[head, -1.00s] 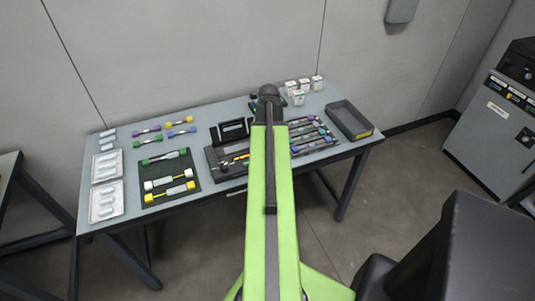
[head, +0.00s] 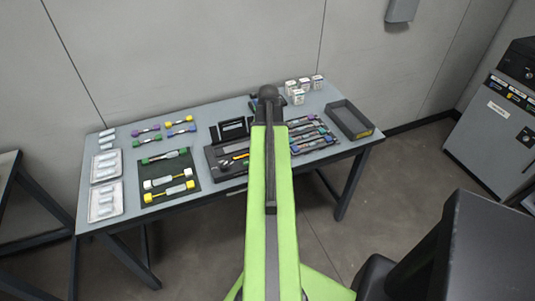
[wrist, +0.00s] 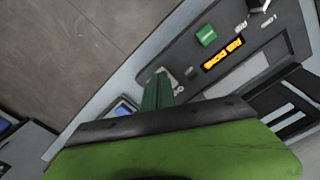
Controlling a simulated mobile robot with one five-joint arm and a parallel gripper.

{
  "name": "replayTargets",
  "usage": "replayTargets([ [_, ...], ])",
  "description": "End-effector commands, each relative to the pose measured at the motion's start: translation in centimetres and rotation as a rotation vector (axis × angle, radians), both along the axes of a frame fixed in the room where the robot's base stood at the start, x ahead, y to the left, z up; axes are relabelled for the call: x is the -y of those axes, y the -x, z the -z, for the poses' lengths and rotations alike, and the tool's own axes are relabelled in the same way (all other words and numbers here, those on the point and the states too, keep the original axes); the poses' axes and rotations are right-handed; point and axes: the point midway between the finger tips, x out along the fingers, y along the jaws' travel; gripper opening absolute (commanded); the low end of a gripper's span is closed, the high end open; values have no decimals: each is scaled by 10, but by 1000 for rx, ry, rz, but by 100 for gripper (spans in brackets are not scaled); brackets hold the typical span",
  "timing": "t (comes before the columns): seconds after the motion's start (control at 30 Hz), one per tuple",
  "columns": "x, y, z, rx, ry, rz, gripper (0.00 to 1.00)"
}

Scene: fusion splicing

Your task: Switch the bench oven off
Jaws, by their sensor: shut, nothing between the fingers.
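A dark device (wrist: 190,55) lies under my gripper in the wrist view. Its face carries a green square (wrist: 207,36), an orange lit display (wrist: 222,54) and small fittings. I cannot tell for sure that it is the bench oven. In the head view a dark unit (head: 213,162) with an orange patch sits at the middle of the table, partly hidden by my arm. My gripper (wrist: 160,88) is shut and empty. Its tip shows over the device's edge, left of and below the green square; whether it touches is unclear. In the head view my arm hides it.
The table (head: 105,225) bears a dark mat (head: 150,172) with coloured-ended rods, blister packs (head: 105,202) at left, small white boxes (head: 298,97) and an empty dark tray (head: 349,119) at right. A grey cabinet (head: 486,135) stands at far right.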

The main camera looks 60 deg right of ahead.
Motion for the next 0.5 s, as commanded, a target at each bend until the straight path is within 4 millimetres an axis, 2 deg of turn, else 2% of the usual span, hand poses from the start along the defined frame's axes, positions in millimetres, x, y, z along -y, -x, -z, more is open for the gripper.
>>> replayTargets([
  [0.5,0,0,9,0,0,0,0],
])
